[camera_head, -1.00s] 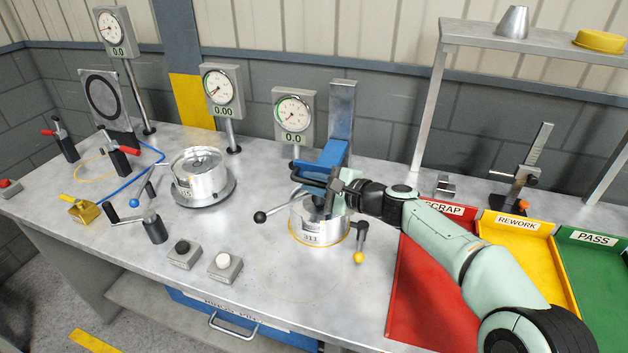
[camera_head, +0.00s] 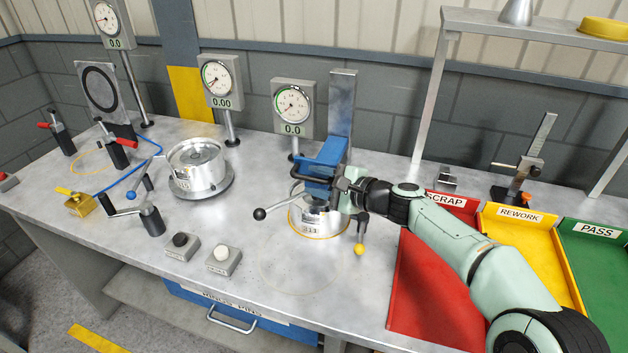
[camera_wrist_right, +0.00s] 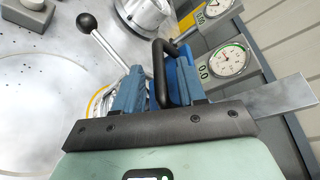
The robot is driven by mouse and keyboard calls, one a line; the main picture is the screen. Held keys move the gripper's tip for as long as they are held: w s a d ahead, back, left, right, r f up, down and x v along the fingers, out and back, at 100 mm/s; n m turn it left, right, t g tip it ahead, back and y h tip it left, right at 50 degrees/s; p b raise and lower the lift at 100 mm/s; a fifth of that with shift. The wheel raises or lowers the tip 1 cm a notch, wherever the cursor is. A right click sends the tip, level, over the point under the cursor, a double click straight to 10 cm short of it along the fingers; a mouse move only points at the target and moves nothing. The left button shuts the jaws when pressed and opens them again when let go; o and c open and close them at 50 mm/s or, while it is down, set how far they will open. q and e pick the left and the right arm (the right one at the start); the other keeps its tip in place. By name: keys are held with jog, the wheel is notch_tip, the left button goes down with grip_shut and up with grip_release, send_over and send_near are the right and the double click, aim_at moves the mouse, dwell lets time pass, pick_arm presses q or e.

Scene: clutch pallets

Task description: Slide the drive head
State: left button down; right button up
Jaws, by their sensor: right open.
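The blue drive head (camera_head: 325,160) sits on an upright steel column (camera_head: 342,100), above a round metal clutch (camera_head: 322,222) with a yellow edge. A black loop handle (camera_head: 308,181) sticks out from its front. My right gripper (camera_head: 331,188) is at this handle, coming from the right. In the right wrist view, the open jaws (camera_wrist_right: 155,92) have the handle (camera_wrist_right: 160,65) between their two fingers; I cannot tell whether either finger touches it. The blue drive head (camera_wrist_right: 183,62) lies just beyond. My left gripper is not in view.
A black-knobbed lever (camera_head: 260,213) and a yellow-tipped lever (camera_head: 359,249) stand out beside the clutch. Red (camera_head: 432,312), yellow and green trays lie at the right. Another metal clutch (camera_head: 196,172) stands left. The front middle of the bench (camera_head: 285,275) is clear.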

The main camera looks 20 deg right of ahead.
jog(key=b+v, duration=0.1)
jog(key=v, duration=1.1)
jog(key=shift+f, duration=0.1)
